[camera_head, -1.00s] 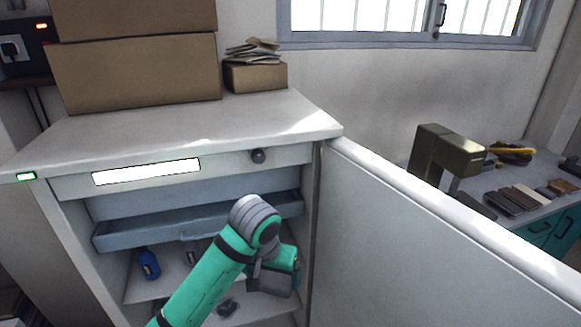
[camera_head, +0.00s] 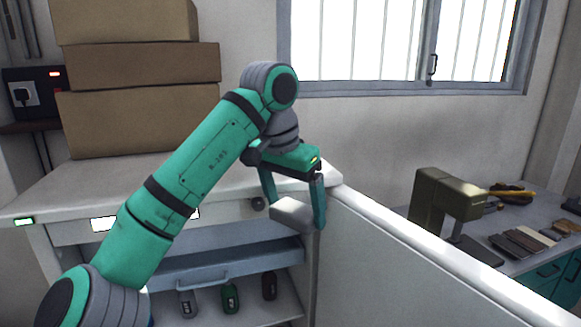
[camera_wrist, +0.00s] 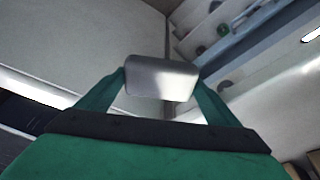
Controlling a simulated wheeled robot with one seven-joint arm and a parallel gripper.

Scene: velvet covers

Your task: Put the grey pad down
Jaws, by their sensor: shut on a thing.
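My gripper (camera_head: 295,205) is shut on the grey pad (camera_head: 292,214), a small light-grey block with rounded edges. In the head view the pad hangs between the two green fingers in front of the cabinet's upper right corner, near the open door's hinge side. It looks clear of the cabinet and the door. In the wrist view the pad (camera_wrist: 162,78) sits between the fingertips, with the cabinet's inside beyond it to the right.
The white cabinet (camera_head: 75,184) has stacked cardboard boxes (camera_head: 140,120) on top. Its drawer (camera_head: 232,262) is partly out, above a shelf with several small items, including a green one (camera_head: 230,297). The open door (camera_head: 400,262) stands at right, before a workbench (camera_head: 545,255).

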